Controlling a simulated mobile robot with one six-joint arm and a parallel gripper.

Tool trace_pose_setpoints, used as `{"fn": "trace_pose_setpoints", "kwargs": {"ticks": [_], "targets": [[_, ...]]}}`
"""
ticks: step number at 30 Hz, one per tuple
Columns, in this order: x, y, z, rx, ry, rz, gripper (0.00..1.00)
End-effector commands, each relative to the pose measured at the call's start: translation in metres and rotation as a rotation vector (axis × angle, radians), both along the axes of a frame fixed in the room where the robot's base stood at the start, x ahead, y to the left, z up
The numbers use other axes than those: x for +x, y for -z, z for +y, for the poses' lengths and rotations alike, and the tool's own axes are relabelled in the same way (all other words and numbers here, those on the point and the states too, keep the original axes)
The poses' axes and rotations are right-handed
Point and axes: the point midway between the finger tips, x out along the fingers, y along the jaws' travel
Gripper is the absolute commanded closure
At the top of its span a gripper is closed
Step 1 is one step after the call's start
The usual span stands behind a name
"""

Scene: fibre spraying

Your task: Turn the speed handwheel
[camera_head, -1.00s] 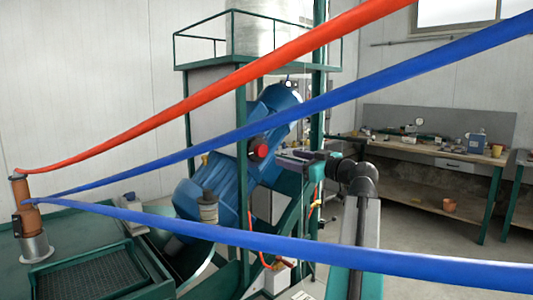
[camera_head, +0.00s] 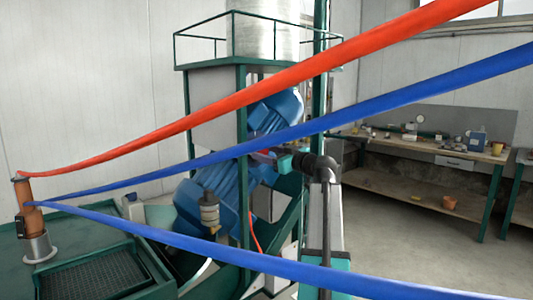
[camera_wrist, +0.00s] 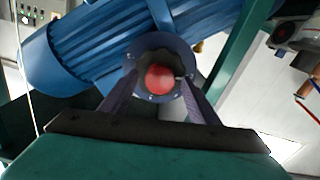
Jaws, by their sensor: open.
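The speed handwheel (camera_wrist: 138,57) is a dark, scalloped wheel with a red round centre (camera_wrist: 160,78), facing the wrist camera in front of a ribbed blue motor (camera_wrist: 98,52). My gripper (camera_wrist: 159,84) is open, with one finger at each side of the wheel's lower half. The fingertips overlap the wheel's edges in the wrist view; I cannot tell whether they touch it. In the head view, my gripper (camera_head: 270,160) reaches left to the machine, and the wheel is mostly hidden there behind the gripper and a blue hose.
A red hose (camera_head: 200,116) and two blue hoses (camera_head: 400,96) cross the head view in front of the machine. Green frame posts (camera_head: 243,130) stand close to the gripper. A cluttered workbench (camera_head: 430,147) is at the back right, with open floor before it.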

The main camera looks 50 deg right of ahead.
Motion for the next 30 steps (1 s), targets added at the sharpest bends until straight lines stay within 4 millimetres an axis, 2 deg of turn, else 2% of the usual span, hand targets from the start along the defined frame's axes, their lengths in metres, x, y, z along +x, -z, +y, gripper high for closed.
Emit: {"fn": "trace_pose_setpoints", "kwargs": {"ticks": [11, 18, 19, 30], "targets": [[0.0024, 0.0004, -0.0008, 0.0, 0.001, 0.0, 0.46], [0.0021, 0.0005, -0.001, 0.0, 0.001, 0.001, 0.86], [0.0001, 0.0011, 0.0064, -0.001, 0.002, 0.0, 0.86], [0.0021, 0.0012, -0.0006, 0.046, -0.001, -0.002, 0.86]]}}
